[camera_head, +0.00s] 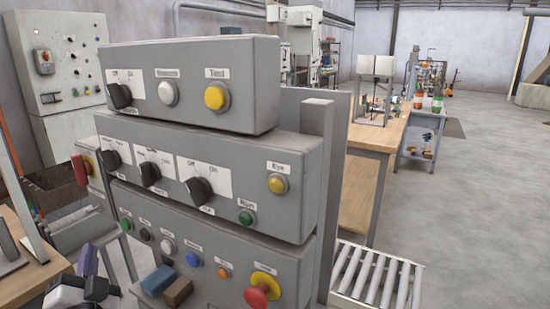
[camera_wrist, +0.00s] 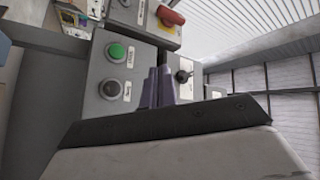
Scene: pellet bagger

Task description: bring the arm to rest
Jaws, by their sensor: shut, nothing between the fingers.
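My gripper (camera_head: 87,260) is low at the left in the head view, just left of the lowest grey control box (camera_head: 210,285). Its purple-grey fingers point up and are together with nothing between them. In the wrist view the fingers (camera_wrist: 158,88) stand in front of a grey panel with a green button (camera_wrist: 115,51) and a dark button (camera_wrist: 110,89). I cannot tell whether the fingertips touch the panel.
Stacked grey control boxes (camera_head: 190,60) with knobs and buttons fill the middle. A blue block (camera_head: 158,280) and a brown block (camera_head: 177,292) show near my gripper. A wooden bench (camera_head: 375,135) and a roller conveyor (camera_head: 375,277) stand right. Open floor (camera_head: 480,200) lies beyond.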

